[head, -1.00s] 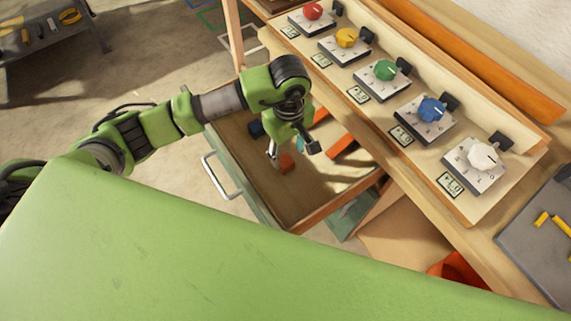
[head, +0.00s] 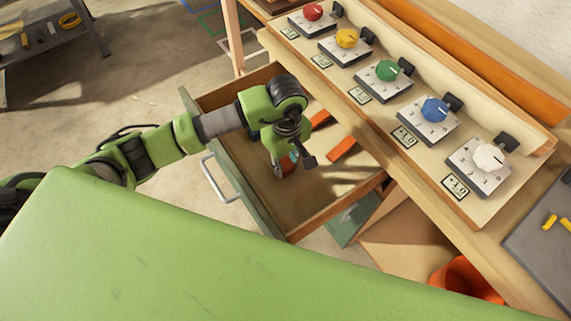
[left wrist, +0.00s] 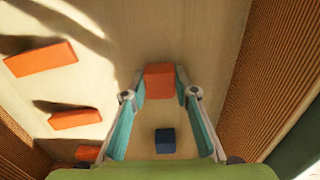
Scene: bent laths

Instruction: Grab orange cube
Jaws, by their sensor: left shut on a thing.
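The orange cube (left wrist: 159,80) sits between the fingertips of my left gripper (left wrist: 160,88) in the left wrist view, with a finger against each side. My left gripper (head: 284,168) is shut on it, inside the open drawer in the head view. There the cube (head: 289,163) shows only in part behind the fingers. I cannot tell whether it touches the drawer floor. My right gripper is not in view.
The open drawer (head: 228,189) has raised walls. A dark blue cube (left wrist: 165,140) and several orange blocks (left wrist: 40,59) lie inside it. The workbench with a row of coloured knobs (head: 387,71) overhangs its right side.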

